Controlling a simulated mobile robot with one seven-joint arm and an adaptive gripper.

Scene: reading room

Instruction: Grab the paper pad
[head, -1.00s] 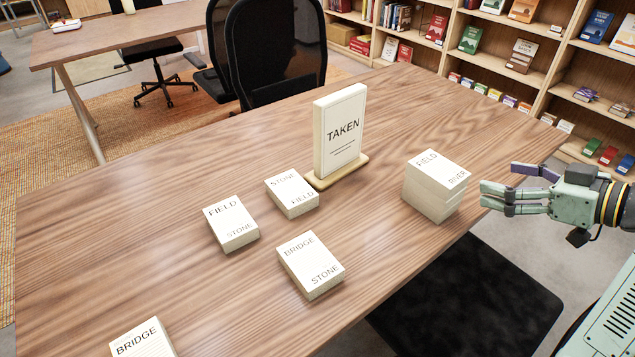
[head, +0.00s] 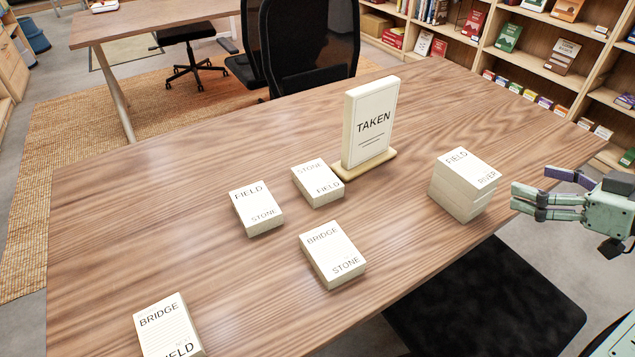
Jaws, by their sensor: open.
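Several paper pads lie on the wooden table. A pad labelled FIELD / STONE (head: 256,208) lies left of centre. A pad labelled STONE / FIELD (head: 318,183) lies behind it to the right. A pad labelled BRIDGE / STONE (head: 332,254) lies in front of these. A pad labelled BRIDGE / FIELD (head: 169,328) is at the bottom left, cut off by the picture edge. A stack of pads (head: 462,185), its top one labelled FIELD / RIVER, stands near the table's right edge. My gripper (head: 530,190) is open and empty, just right of the stack and apart from it.
An upright sign reading TAKEN (head: 370,122) stands on a base behind the pads. The wooden table (head: 130,235) is clear at left and far right. Black chairs (head: 303,50) stand behind it; a dark seat (head: 485,300) is below its near edge. Bookshelves (head: 550,60) line the back right.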

